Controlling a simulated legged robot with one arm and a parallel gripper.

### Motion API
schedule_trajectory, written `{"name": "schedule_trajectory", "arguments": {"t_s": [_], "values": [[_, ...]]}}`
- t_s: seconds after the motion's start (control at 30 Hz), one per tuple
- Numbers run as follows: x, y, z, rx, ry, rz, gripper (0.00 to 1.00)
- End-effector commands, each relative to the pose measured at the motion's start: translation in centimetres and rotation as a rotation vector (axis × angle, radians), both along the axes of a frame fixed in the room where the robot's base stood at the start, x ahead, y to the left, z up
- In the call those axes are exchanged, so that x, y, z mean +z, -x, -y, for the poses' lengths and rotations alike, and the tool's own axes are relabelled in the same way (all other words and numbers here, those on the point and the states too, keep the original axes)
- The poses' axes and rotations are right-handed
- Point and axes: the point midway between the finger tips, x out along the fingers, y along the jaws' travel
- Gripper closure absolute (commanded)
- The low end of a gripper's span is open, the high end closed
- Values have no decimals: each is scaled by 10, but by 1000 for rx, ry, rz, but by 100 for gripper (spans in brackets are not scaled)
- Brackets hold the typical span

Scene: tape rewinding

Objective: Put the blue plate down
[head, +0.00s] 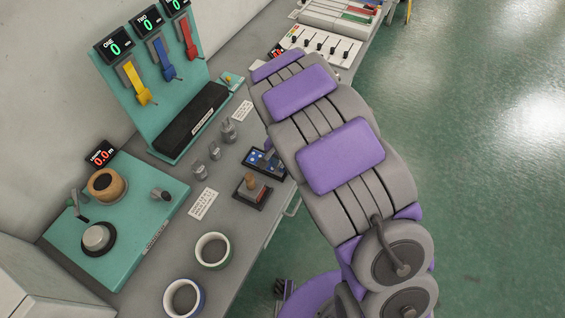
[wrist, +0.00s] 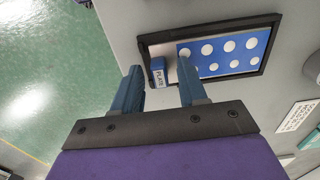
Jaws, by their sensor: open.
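The blue plate (wrist: 217,58) with white dots lies flat in a dark-framed tray (wrist: 268,20) on the grey bench. A small blue block marked "PLATE" (wrist: 158,72) stands at its left end in the wrist view. My gripper (wrist: 160,84) is open, its two blue fingers apart. The block shows between the fingertips, with nothing visibly clamped; I cannot tell whether a finger touches it. In the head view the plate (head: 257,158) shows beside my arm, which hides the gripper.
A wooden-handled stamp-like tool (head: 252,188) stands close in front of the tray. Grey weights (head: 229,131) stand left of it. Two ring-shaped cups (head: 212,250) and a teal rewinding unit (head: 115,215) are farther left. Open green floor lies right of the bench.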

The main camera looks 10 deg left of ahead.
Motion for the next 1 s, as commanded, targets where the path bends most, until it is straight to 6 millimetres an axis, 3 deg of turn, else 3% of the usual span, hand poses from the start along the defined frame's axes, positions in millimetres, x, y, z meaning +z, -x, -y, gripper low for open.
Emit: {"name": "schedule_trajectory", "arguments": {"t_s": [0.2,0.37,0.8,1.0], "values": [[2,0,0,0,0,1,58],[14,-1,0,0,-1,4,58],[97,-1,0,0,-2,5,58],[119,-1,1,-1,-1,1,58]]}}
